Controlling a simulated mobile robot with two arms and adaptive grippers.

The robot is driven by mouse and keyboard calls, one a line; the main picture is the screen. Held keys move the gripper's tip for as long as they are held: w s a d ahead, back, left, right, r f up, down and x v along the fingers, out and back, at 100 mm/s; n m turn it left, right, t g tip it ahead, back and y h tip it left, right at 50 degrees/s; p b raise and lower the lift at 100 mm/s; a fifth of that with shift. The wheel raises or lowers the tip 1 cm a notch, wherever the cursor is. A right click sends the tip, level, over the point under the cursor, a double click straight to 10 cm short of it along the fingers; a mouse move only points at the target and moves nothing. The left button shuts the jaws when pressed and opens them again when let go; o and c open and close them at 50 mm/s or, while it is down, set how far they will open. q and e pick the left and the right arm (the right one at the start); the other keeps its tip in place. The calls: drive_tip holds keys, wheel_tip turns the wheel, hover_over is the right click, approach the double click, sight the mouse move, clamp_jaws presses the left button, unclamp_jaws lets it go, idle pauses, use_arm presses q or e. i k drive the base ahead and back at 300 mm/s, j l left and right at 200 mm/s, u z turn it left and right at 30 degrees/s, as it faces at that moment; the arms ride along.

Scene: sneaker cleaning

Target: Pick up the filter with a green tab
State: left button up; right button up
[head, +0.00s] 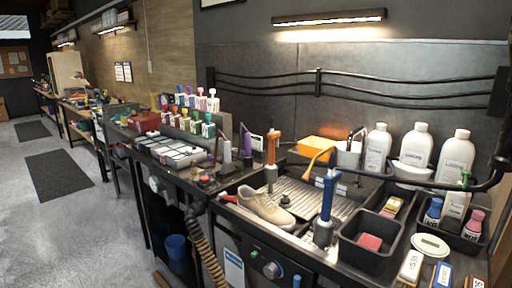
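I cannot make out for certain which thing is the filter with a green tab. A stepped rack (222,122) on the left part of the bench holds several small white items with coloured tops. A green-topped item (208,128) stands at the right of its front row, with other green tops beside it. Red, yellow, blue, purple and pink tops show in the rows too. A bottle with a green top (464,180) stands far right in a dark bin. Neither of my grippers can be made out in the head view.
A beige sneaker (265,208) lies beside a ribbed tray (310,200). An orange upright tool (272,150) and a blue one (326,205) stand nearby. Large white bottles (376,150) line the back right. A dark bin (362,252) is in front. Open floor (90,220) lies left.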

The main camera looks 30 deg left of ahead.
sight(257, 141)
drive_tip(key=j+z, duration=0.1)
drive_tip(key=z, duration=0.25)
drive_tip(key=j+z, duration=0.1)
drive_tip(key=z, duration=0.25)
drive_tip(key=j+z, duration=0.1)
drive_tip(key=z, duration=0.25)
drive_tip(key=j+z, duration=0.25)
drive_tip(key=j, duration=0.2)
drive_tip(key=k+j+z, duration=0.2)
drive_tip(key=j, duration=0.2)
drive_tip(key=k+j+z, duration=0.1)
drive_tip(key=j+z, duration=0.15)
drive_tip(key=j, duration=0.15)
drive_tip(key=k+j+z, duration=0.25)
drive_tip(key=i+j, duration=0.1)
drive_tip(key=j, duration=0.05)
